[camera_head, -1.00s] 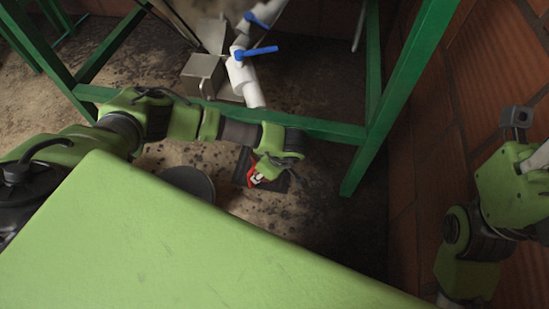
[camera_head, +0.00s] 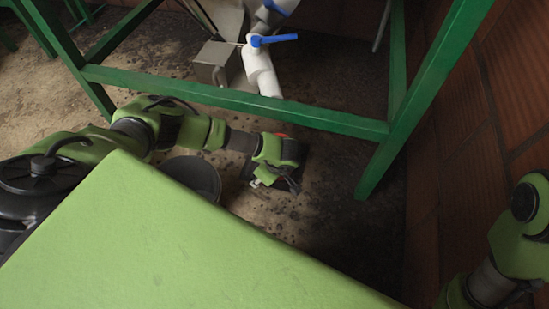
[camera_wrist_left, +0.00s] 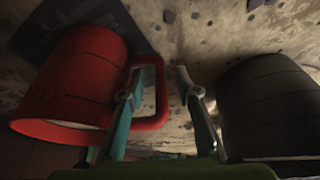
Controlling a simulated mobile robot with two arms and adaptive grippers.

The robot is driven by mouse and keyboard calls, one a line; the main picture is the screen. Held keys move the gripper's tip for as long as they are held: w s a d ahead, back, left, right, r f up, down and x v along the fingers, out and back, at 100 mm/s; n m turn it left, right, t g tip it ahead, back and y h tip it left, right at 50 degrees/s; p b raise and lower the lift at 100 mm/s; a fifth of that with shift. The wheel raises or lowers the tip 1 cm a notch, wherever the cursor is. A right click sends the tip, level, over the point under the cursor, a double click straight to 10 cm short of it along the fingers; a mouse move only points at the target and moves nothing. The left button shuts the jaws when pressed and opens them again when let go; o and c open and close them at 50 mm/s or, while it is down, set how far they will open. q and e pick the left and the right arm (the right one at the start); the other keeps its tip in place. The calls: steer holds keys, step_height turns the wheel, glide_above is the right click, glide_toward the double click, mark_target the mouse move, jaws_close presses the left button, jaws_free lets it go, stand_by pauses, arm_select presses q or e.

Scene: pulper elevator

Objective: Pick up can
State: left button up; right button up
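The can is a red, mug-like vessel (camera_wrist_left: 80,85) with a side handle, at the left of the left wrist view. In the head view only a red sliver (camera_head: 282,136) shows behind my left gripper (camera_head: 275,182), near the floor. In the left wrist view the fingers of my left gripper (camera_wrist_left: 160,85) are spread. One finger overlaps the handle, and the handle's outer bar lies between the fingers. The other finger is apart from it. I cannot tell whether the first finger touches the can. My right arm is at the right edge; its gripper is out of view.
A dark bucket (camera_head: 192,176) stands left of my left gripper; it also shows in the left wrist view (camera_wrist_left: 268,105). A dark square (camera_head: 250,165) lies on the floor. Green frame bars (camera_head: 230,98), a white pipe with blue valve handles (camera_head: 262,72) and a brick wall (camera_head: 485,140) are nearby.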

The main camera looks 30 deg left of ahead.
arm_select(q)
steer(key=shift+a+f, duration=0.1)
steer(key=shift+f, duration=0.05)
jaws_close()
steer(key=shift+w, duration=0.15)
